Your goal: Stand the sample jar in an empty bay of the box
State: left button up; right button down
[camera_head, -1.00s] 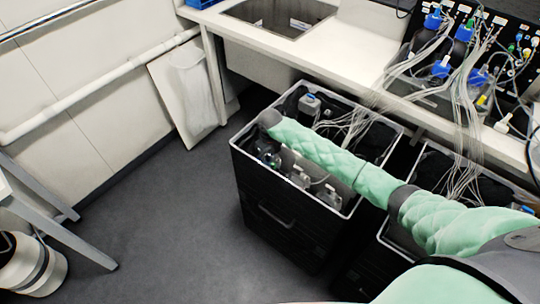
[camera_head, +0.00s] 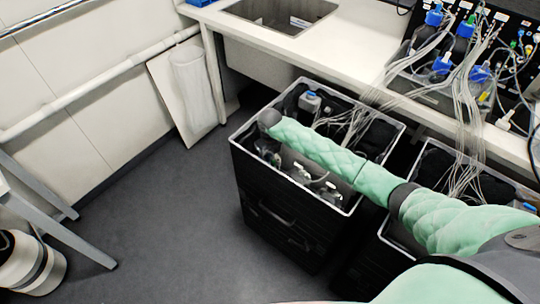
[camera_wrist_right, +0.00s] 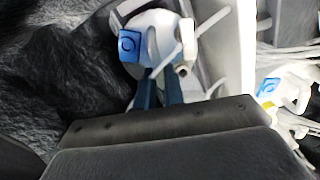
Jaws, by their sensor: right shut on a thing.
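My right gripper (camera_head: 268,151) reaches down into the left front corner of the black box (camera_head: 290,225), mostly hidden under my arm. In the right wrist view the blue-grey fingers (camera_wrist_right: 160,92) are shut on the sample jar (camera_wrist_right: 155,35), by its top. It has a white lid with a blue fitting. Its lower part and whether it touches the bay floor are hidden. It stands beside a pale divider, with dark crumpled lining to the left. My left gripper is not in view.
Other jars (camera_head: 300,174) (camera_head: 330,192) stand along the box's front row, and one (camera_head: 310,102) at the back. Thin tubes (camera_head: 345,120) run from the box to the bench (camera_head: 340,50). A second box (camera_head: 440,150) stands to the right.

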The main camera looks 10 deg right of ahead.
jog(key=shift+s+f, duration=0.1)
jog(key=shift+f, duration=0.15)
jog(key=c, duration=1.4)
grip_release()
jog(key=shift+f, duration=0.1)
jog(key=shift+s, duration=0.1)
jog(key=shift+w+r+p, duration=0.2)
jog(key=shift+r+p, duration=0.35)
jog(key=shift+r, duration=0.5)
jog(key=shift+r+p, duration=1.6)
jog(key=shift+r, duration=1.9)
